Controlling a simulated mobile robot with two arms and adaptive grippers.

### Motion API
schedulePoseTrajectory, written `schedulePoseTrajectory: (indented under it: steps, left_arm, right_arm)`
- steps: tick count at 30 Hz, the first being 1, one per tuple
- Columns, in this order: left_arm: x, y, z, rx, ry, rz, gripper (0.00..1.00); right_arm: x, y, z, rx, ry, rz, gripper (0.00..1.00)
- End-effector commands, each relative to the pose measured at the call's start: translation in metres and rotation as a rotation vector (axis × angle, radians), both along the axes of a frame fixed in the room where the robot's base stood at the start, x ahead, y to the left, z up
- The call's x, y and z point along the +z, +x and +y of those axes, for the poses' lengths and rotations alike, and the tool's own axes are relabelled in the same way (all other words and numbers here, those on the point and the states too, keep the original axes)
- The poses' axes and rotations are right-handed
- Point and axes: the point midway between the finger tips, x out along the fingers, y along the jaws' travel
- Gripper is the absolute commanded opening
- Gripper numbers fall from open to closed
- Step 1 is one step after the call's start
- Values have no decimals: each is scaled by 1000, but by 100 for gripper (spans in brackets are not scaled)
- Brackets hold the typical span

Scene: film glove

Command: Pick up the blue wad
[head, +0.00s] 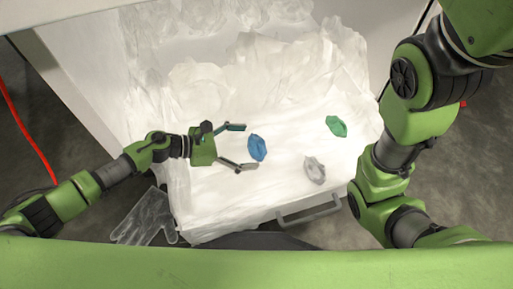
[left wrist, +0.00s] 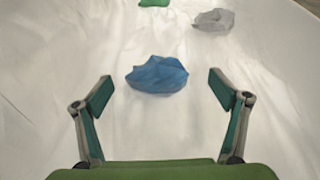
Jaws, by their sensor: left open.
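The blue wad (head: 257,147) is a small crumpled lump lying on the white, film-covered surface. In the left wrist view the blue wad (left wrist: 158,75) lies ahead of the fingers, near the middle between them. My left gripper (head: 240,147) is open, with its fingertips just short of the wad on its left side. In the left wrist view the left gripper (left wrist: 160,92) shows both fingers spread and nothing between the pads but the wad's near edge at most. My right arm shows on the right, but its gripper is out of view.
A green wad (head: 337,126) and a grey-white wad (head: 315,170) lie to the right of the blue one. Crumpled clear film (head: 290,65) is heaped at the back. A clear glove (head: 147,218) hangs at the front left. A handle (head: 309,210) sits on the front edge.

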Motion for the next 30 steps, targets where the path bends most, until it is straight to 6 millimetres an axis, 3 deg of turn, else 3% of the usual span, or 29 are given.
schedulePoseTrajectory:
  steps: [10,19,20,24,30]
  left_arm:
    - [-18,15,-39,0,-2,-1,89]
    - [-17,16,-43,2,-1,1,89]
    - [-17,16,-43,2,-2,1,84]
    - [-17,16,-43,2,-2,1,48]
    - [-17,16,-43,2,-2,1,47]
  right_arm:
    - [-25,-9,0,0,-2,-22,26]
    - [-26,-7,0,1,0,-16,26]
    - [-26,-7,0,1,0,-16,26]
    - [-26,-6,0,1,0,-16,26]
    - [-26,-6,0,1,1,-14,26]
